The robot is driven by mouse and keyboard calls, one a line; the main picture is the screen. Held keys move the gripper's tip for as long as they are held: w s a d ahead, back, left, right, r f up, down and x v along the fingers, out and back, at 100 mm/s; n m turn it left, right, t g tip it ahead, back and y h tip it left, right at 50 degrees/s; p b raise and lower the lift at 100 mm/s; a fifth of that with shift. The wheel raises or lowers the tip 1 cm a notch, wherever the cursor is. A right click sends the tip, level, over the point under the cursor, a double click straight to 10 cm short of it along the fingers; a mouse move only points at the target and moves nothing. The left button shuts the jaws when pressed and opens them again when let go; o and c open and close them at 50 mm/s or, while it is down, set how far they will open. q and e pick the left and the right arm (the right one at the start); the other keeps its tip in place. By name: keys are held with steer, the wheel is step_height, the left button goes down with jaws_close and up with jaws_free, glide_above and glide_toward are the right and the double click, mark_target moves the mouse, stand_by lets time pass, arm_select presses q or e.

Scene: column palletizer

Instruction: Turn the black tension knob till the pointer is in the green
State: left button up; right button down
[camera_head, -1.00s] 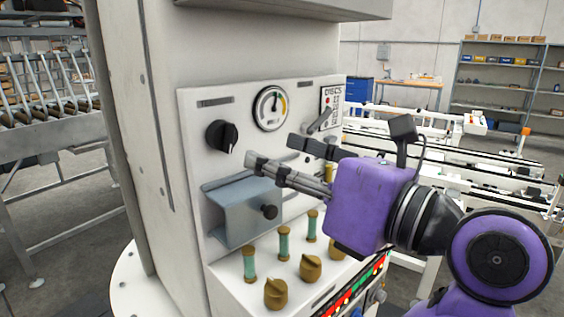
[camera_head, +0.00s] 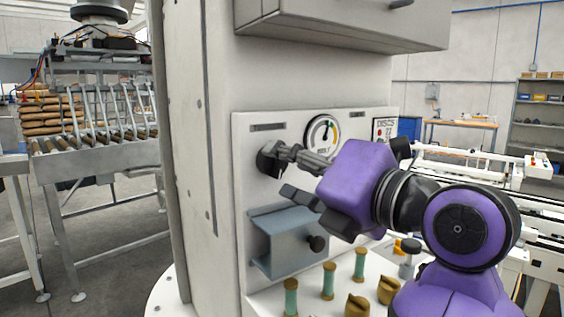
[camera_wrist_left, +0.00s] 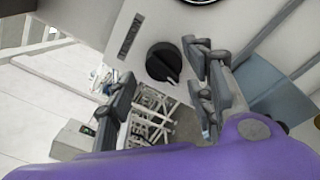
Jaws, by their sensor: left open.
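The black tension knob (camera_head: 266,161) is on the white panel, left of the gauge and partly hidden by a finger in the head view. It shows clearly in the wrist view (camera_wrist_left: 163,64), with a pale mark on its face. My left gripper (camera_head: 281,171) is open in front of it. In the wrist view its fingers (camera_wrist_left: 158,66) lie on either side of the knob; I cannot tell whether they touch it. The round gauge (camera_head: 322,134) has a dark pointer standing about upright and a coloured arc; whether the pointer is in the green is too small to tell. My right gripper is out of view.
A blue-grey box (camera_head: 283,243) with a small black knob juts out below the gripper. Green posts (camera_head: 328,281) and brass knobs (camera_head: 357,305) stand on the ledge below. A cabinet (camera_head: 340,25) overhangs the panel. A conveyor (camera_head: 95,148) is at left.

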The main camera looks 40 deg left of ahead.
mark_target(273, 162)
arm_select(q)
steer(key=shift+x, duration=1.2)
steer(key=c, duration=1)
steer(key=shift+n+p, duration=0.65)
steer(key=shift+n, duration=0.15)
steer(key=shift+c, duration=0.2)
steer(key=o, duration=0.8)
steer(key=shift+o, duration=1.2)
steer(key=shift+s, duration=0.1)
